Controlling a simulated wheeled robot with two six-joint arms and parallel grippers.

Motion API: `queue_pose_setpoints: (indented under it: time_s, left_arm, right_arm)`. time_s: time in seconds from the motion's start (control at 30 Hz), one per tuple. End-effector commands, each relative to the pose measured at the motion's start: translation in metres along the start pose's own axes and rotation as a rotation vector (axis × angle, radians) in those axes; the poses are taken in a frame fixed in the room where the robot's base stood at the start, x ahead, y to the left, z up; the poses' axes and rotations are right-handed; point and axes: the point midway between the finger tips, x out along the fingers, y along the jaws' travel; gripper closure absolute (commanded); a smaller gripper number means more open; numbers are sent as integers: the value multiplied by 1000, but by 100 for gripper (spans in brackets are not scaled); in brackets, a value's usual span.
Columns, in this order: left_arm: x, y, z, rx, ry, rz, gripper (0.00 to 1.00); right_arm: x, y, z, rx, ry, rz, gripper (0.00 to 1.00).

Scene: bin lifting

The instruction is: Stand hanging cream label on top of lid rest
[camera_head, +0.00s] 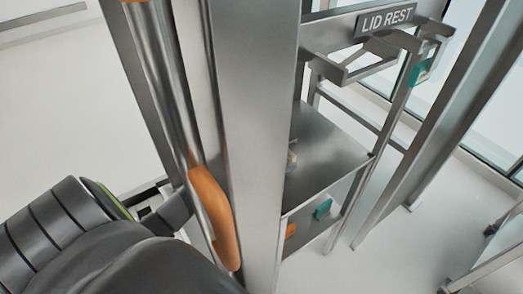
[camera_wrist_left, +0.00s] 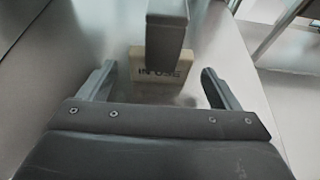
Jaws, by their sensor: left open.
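The lid rest (camera_head: 350,75) is a grey metal bracket at the upper right of the head view, below a dark sign (camera_head: 387,19) reading LID REST. The cream label (camera_wrist_left: 140,68) is a pale block with dark, upside-down lettering in the left wrist view. My left gripper (camera_wrist_left: 158,70) is open, with one finger on each side of the label and gaps between. In the head view, the left gripper and the label are not clearly seen. My right gripper is not in view.
A tall steel post (camera_head: 250,130) fills the middle of the head view, with an orange piece (camera_head: 212,215) beside it. A metal shelf (camera_head: 330,150) lies behind to the right. A teal piece (camera_head: 420,72) sits near the lid rest.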

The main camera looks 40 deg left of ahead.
Motion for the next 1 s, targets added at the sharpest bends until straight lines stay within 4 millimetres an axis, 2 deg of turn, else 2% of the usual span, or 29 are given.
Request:
queue_pose_setpoints:
  time_s: [0.03,0.2,0.4,0.6,1.0]
  left_arm:
    - [-12,1,-1,4,3,1,15]
    - [-47,1,-1,4,4,0,15]
    - [-74,1,-1,2,3,0,15]
    - [-83,0,0,0,0,-1,15]
    - [-83,0,0,-1,0,-1,15]
  right_arm:
    - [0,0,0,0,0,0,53]
    - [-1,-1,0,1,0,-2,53]
    - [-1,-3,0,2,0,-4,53]
    - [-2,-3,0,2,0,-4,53]
    - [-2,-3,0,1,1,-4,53]
